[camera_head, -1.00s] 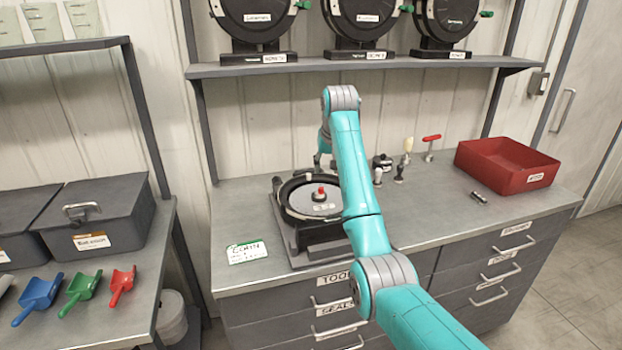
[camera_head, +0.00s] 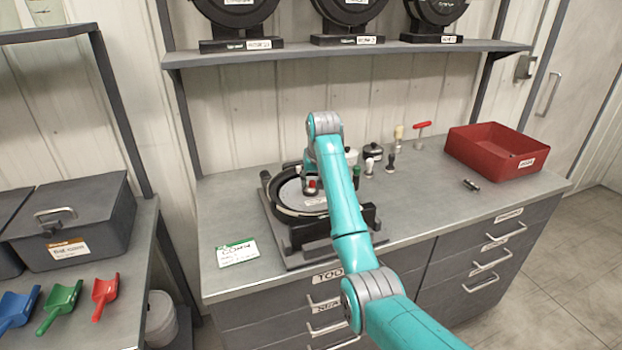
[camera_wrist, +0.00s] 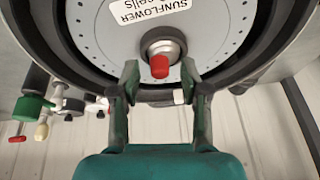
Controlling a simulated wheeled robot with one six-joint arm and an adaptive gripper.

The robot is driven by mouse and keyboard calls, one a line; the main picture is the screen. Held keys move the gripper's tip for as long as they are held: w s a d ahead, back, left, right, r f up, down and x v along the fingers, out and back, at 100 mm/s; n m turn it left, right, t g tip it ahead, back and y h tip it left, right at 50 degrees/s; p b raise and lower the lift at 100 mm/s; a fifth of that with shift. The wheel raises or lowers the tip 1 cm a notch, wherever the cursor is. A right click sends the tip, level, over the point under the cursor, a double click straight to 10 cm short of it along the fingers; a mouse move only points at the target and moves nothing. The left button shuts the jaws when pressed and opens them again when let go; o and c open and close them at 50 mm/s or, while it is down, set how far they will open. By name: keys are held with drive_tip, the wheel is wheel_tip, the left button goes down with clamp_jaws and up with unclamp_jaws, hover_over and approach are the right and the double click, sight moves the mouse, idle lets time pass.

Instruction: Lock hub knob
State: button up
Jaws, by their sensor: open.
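The hub knob (camera_wrist: 160,66) has a red cap on a metal base, at the centre of the seed meter's pale disc (camera_wrist: 95,40). In the wrist view it sits just ahead of my gripper (camera_wrist: 160,72), roughly midway between the fingertips. The fingers are open, and I cannot tell whether they touch the knob. In the head view the black seed meter (camera_head: 295,206) lies on its stand on the bench, and the knob's red cap (camera_head: 312,184) shows beside my arm. My arm hides part of the meter. The disc carries a white sunflower label (camera_wrist: 150,8).
A red bin (camera_head: 485,155) stands at the bench's right, with a small metal cylinder (camera_head: 471,185) before it. Several small tools, including a red-handled one (camera_head: 422,127), stand behind the meter. A white card (camera_head: 238,253) lies at the front left. A shelf (camera_head: 400,48) runs above.

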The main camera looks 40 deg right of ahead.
clamp_jaws()
idle(0.4)
drive_tip(key=m, duration=0.2)
drive_tip(key=m+g+h, duration=0.1)
drive_tip(key=m, duration=0.1)
drive_tip(key=shift+w+a+m+h, duration=0.1)
drive_tip(key=shift+a+m+h, duration=0.1)
drive_tip(key=shift+m+h, duration=0.15)
drive_tip(key=m, duration=0.2)
drive_tip(key=m+g+h, duration=0.1)
drive_tip(key=m, duration=0.1)
drive_tip(key=shift+w+m+g, duration=0.1)
drive_tip(key=shift+m+g, duration=0.2)
drive_tip(key=shift+m, duration=0.05)
drive_tip(key=m+g, duration=0.1)
drive_tip(key=m, duration=0.3)
drive_tip(key=shift+w+a+g, duration=0.1)
drive_tip(key=shift+g, duration=0.3)
drive_tip(key=shift+w+m+g, duration=0.1)
drive_tip(key=shift+m+g, duration=0.6)
drive_tip(key=shift+m, duration=1.4)
